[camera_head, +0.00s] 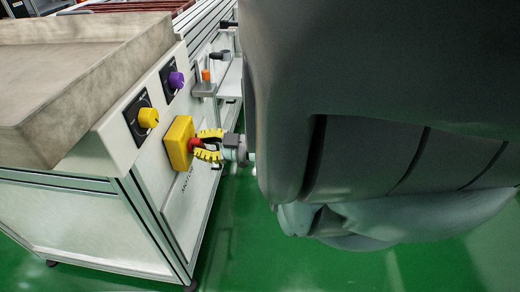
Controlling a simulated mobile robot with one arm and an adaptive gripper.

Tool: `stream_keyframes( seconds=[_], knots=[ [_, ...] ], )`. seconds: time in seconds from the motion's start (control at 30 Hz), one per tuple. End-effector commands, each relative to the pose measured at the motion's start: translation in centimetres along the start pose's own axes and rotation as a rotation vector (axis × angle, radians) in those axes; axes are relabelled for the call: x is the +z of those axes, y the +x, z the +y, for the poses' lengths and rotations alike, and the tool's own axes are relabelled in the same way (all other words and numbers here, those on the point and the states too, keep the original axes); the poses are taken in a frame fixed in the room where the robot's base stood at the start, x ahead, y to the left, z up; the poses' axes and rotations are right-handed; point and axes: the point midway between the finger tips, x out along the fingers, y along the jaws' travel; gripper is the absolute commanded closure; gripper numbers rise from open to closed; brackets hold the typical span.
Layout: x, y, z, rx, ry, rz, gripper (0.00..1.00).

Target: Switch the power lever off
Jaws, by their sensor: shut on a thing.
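A yellow switch box (179,142) is fixed to the side face of the machine's control panel. A small red handle (195,143) sticks out from its front. My gripper (207,145) has yellow ribbed fingers, one above and one below the red handle, and is shut on it. The fingers hide part of the handle, so its exact angle cannot be told. No lettering on the box is readable.
A yellow knob (148,117) and a purple knob (176,80) sit on the panel beside the box. An orange-topped part (206,75) stands farther back. A tray (85,75) tops the machine. Green floor (260,255) is clear.

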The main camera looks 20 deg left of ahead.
Motion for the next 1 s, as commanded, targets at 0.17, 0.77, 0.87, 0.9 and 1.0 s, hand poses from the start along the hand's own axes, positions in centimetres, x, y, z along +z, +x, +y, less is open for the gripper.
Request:
stream_keyframes(
  seconds=[0.17, 0.77, 0.87, 0.9, 1.0],
  knots=[
    [0.08, 0.09, -0.16, -0.002, -0.086, 0.0, 1.0],
    [0.0, 0.11, -0.18, -0.002, -0.151, 0.001, 1.0],
    [0.0, 0.1, -0.18, -0.002, -0.151, 0.001, 1.0],
    [-0.01, 0.1, -0.17, -0.002, -0.151, 0.001, 0.78],
    [0.0, 0.09, -0.17, -0.002, -0.15, 0.001, 0.67]
  ],
)
